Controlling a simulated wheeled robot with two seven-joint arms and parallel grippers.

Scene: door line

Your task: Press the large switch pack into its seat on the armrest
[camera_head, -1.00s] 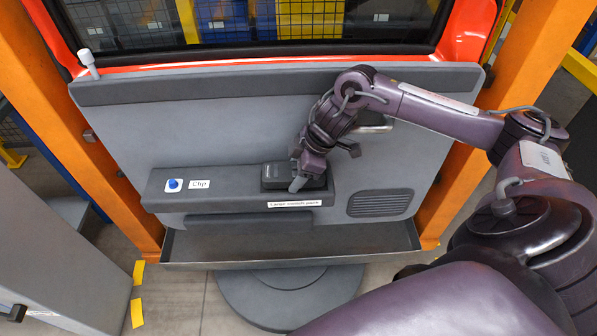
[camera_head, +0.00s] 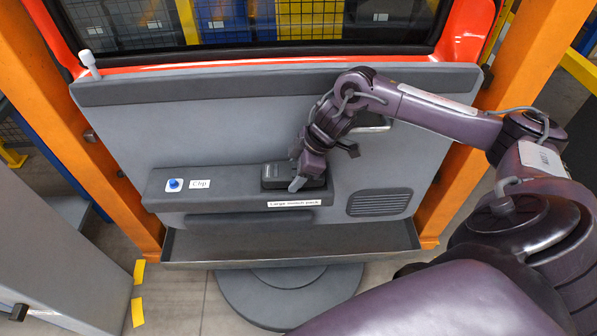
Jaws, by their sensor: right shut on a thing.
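The large switch pack (camera_head: 279,176) is a dark block at the right part of the grey armrest (camera_head: 228,190) on the door panel. A label reading "Large switch pack" (camera_head: 294,203) is on the armrest's front edge below it. My right gripper (camera_head: 298,182) is at the pack's right end, shut on it, pointing down. The gripper hides part of the pack. The pack's underside and the seat are hidden, so I cannot tell how deep it sits. My left gripper is not in view.
A blue button (camera_head: 174,184) and a "Clip" label (camera_head: 199,184) are on the armrest's left part. A grey trough (camera_head: 290,246) runs below the panel. Orange posts (camera_head: 84,150) flank the door. A grey cabinet (camera_head: 60,250) stands at the left.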

